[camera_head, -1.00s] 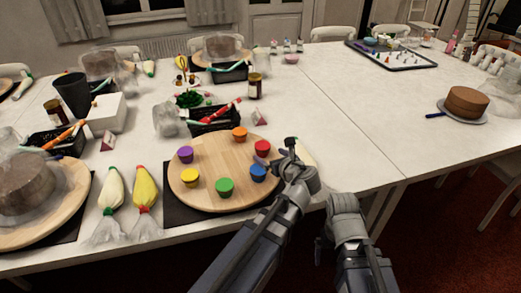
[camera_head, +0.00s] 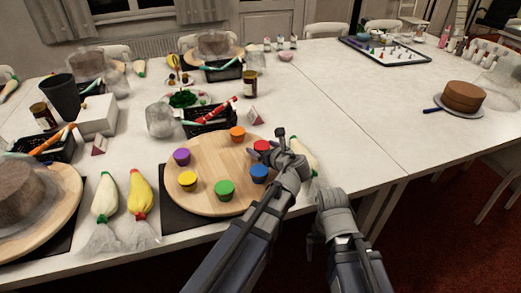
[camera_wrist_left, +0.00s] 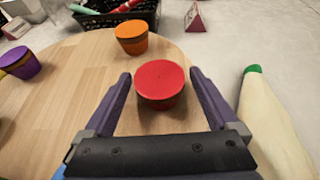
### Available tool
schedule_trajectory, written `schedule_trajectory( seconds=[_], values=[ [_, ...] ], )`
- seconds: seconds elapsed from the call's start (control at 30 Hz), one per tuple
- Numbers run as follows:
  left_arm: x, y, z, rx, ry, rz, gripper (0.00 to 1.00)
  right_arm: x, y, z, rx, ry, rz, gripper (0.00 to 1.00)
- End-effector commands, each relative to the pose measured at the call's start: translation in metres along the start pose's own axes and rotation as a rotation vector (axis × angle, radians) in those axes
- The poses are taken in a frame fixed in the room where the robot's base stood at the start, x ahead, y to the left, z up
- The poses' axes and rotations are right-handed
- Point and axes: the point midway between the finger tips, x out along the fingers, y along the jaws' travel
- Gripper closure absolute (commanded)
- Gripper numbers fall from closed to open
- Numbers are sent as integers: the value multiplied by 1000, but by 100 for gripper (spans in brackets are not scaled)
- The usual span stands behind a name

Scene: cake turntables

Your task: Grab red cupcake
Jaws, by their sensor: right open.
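The red cupcake (camera_head: 261,146) sits near the right edge of a round wooden turntable (camera_head: 208,165). In the left wrist view the red cupcake (camera_wrist_left: 160,82) stands upright between the two fingers. My left gripper (camera_head: 267,142) is open, with a finger on each side of the cupcake; gaps show between the fingers and the cupcake in the left wrist view (camera_wrist_left: 160,92). My right gripper (camera_head: 313,238) is open and empty by the table's front edge, partly hidden by its own wrist.
Orange (camera_head: 237,134), purple (camera_head: 181,157), yellow (camera_head: 187,181), green (camera_head: 224,190) and blue (camera_head: 259,173) cupcakes stand around the turntable. A white piping bag (camera_wrist_left: 268,125) lies close right of my left gripper. A black basket (camera_head: 207,126) stands behind. The table's right part is largely clear.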

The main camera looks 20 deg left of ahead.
Motion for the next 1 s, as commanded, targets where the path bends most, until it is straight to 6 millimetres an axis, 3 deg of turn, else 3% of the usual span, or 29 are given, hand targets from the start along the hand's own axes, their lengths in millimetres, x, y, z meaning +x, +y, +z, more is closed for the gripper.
schedule_trajectory(
  seconds=[0.07,0.7,1.0],
  values=[
    [0,0,0,0,0,0,17,0,0,0,0,0,0,3],
    [0,0,0,0,0,1,88,0,0,0,0,0,0,3],
    [-1,0,2,0,0,1,88,-2,0,0,0,0,0,3]
  ],
)
